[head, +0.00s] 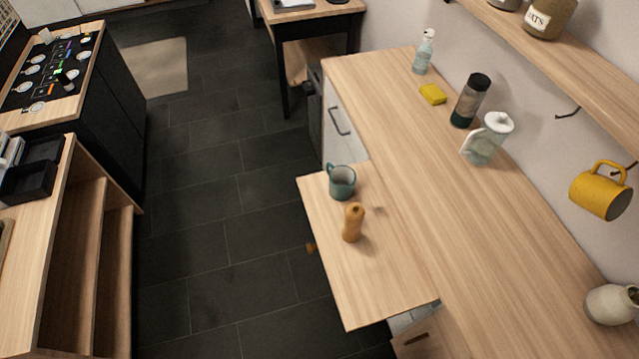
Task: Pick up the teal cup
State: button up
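The teal cup (342,184) stands upright on a lower wooden pull-out board (375,275) at the front of the counter, near the board's far left corner. Its handle points to the upper left. Its open top shows a dark inside. My gripper is not in view, and nothing is seen touching the cup.
A brown wooden mill (353,222) stands just nearer than the cup. The counter (480,215) holds a pitcher (487,139), dark flask (470,101), yellow sponge (433,94) and spray bottle (423,52). A yellow mug (600,190) hangs right. Dark floor (220,220) left is clear.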

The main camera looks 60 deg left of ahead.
aim_at(341, 178)
jog(key=u, duration=2.1)
